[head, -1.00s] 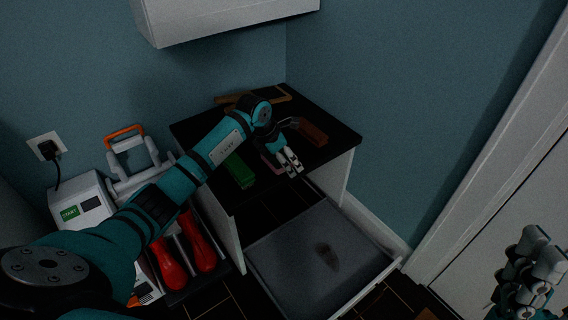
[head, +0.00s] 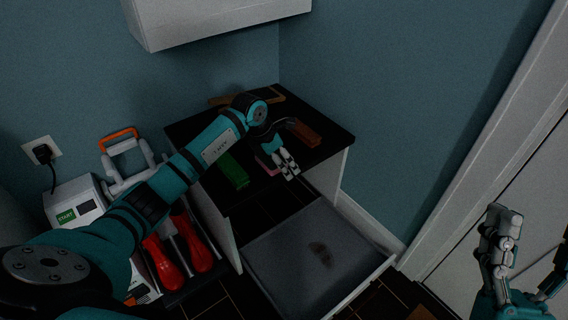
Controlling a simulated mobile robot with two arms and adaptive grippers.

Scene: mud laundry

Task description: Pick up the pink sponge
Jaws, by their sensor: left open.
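The pink sponge (head: 264,163) lies on the black top of the cabinet (head: 325,141), partly hidden by my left gripper. My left gripper (head: 288,169) is open, pointing down and toward the front edge of the cabinet top. Its fingers are just to the right of the visible part of the sponge; I cannot tell whether they touch it. My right gripper (head: 528,262) is at the lower right, away from the cabinet, with its fingers spread apart and nothing visible between them.
A green block (head: 233,171) lies left of the sponge and a brown block (head: 305,133) to its right. A wooden-framed item (head: 222,100) lies at the back. Below, a drawer (head: 310,256) stands open with a brown mark or object inside. Red-handled tools (head: 163,264) are at lower left.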

